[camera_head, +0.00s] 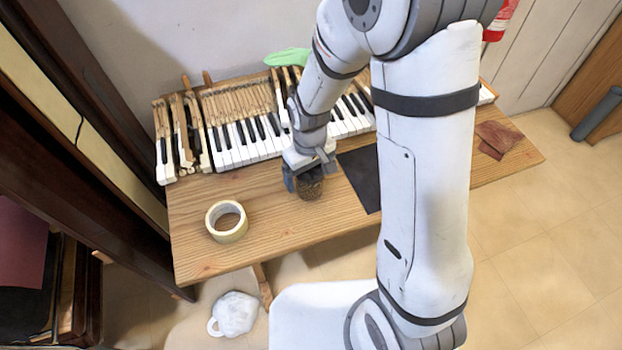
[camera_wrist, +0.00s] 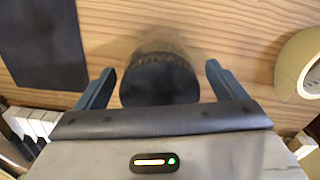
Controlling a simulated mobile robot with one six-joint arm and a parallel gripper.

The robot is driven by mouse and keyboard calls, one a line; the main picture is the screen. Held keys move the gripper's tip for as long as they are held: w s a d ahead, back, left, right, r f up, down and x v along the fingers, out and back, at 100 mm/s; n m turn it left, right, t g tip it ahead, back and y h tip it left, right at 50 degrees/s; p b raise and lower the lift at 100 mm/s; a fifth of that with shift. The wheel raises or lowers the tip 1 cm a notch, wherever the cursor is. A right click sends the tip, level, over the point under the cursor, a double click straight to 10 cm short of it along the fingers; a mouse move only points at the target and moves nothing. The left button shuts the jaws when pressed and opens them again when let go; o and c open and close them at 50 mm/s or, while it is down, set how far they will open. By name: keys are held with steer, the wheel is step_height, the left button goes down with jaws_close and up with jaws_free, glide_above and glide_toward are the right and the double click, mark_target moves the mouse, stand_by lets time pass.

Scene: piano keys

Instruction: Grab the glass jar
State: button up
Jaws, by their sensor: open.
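The glass jar (camera_head: 311,188) stands on the wooden table (camera_head: 262,230) in front of the piano keys. In the head view it is small and brownish, partly covered by my gripper. In the wrist view the jar (camera_wrist: 160,78) shows a dark round top with a brownish body behind it. My gripper (camera_head: 306,183) is open and low over the table at the jar. In the wrist view the gripper's two blue-grey fingers (camera_wrist: 158,88) stand on either side of the jar, with a visible gap on each side.
The piano keyboard (camera_head: 245,143) runs along the back of the table. A tape roll (camera_head: 227,222) lies to the left of the jar, and it also shows in the wrist view (camera_wrist: 290,62). A dark flat sheet (camera_head: 359,178) lies to the right. The table front between tape and jar is clear.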

steer(key=c, duration=1.3)
